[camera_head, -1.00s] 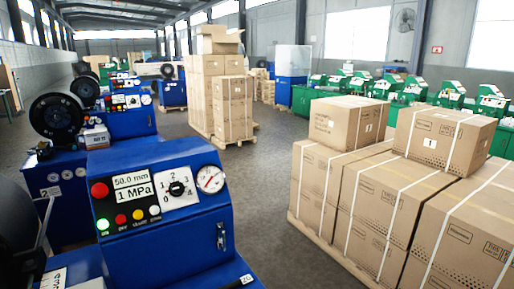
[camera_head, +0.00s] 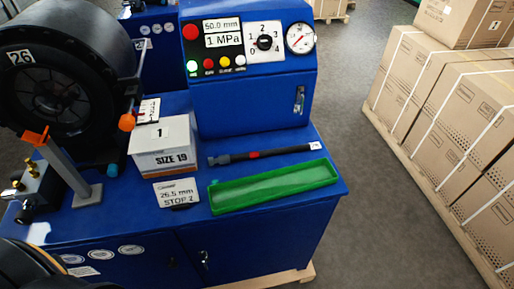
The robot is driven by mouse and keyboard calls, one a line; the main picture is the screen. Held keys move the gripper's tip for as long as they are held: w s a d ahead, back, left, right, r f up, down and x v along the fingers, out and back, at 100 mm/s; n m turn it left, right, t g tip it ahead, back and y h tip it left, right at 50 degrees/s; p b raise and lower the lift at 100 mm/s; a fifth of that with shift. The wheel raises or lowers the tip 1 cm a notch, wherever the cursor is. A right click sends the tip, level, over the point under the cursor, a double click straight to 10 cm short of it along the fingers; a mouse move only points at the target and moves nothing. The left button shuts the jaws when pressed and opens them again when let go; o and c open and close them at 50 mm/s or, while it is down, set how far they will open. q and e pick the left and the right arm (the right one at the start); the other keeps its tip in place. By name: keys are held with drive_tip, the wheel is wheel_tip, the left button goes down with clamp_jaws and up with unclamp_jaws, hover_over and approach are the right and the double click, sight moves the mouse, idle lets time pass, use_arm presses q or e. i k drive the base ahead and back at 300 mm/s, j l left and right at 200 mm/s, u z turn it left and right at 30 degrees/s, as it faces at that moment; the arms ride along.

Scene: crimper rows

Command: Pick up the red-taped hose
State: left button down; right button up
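The red-taped hose (camera_head: 280,151) is a short black hose with a red band near its left part and a grey metal fitting at its left end. It lies on the blue machine's top (camera_head: 325,186), just behind a green tray (camera_head: 272,188). A small white tag sits at its right end. Neither of my grippers can be made out in the head view. A dark rounded shape with an orange-yellow edge shows at the bottom left corner, and I cannot tell what it is.
A white box marked SIZE 19 (camera_head: 165,150), a 26.5 mm card (camera_head: 177,194) and a black crimper head (camera_head: 62,85) stand left of the hose. The control panel (camera_head: 250,70) rises behind. Strapped cartons (camera_head: 440,110) stand right, across clear floor.

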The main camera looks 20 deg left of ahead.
sight(226, 159)
drive_tip(key=u, duration=1.75)
drive_tip(key=k+l+u, duration=0.15)
drive_tip(key=l, duration=0.3)
drive_tip(key=l+u, duration=0.1)
drive_tip(key=l, duration=0.3)
drive_tip(key=k+l+u, duration=0.15)
drive_tip(key=l, duration=0.25)
drive_tip(key=k+l+u, duration=0.15)
drive_tip(key=l, duration=0.25)
drive_tip(key=k, duration=0.05)
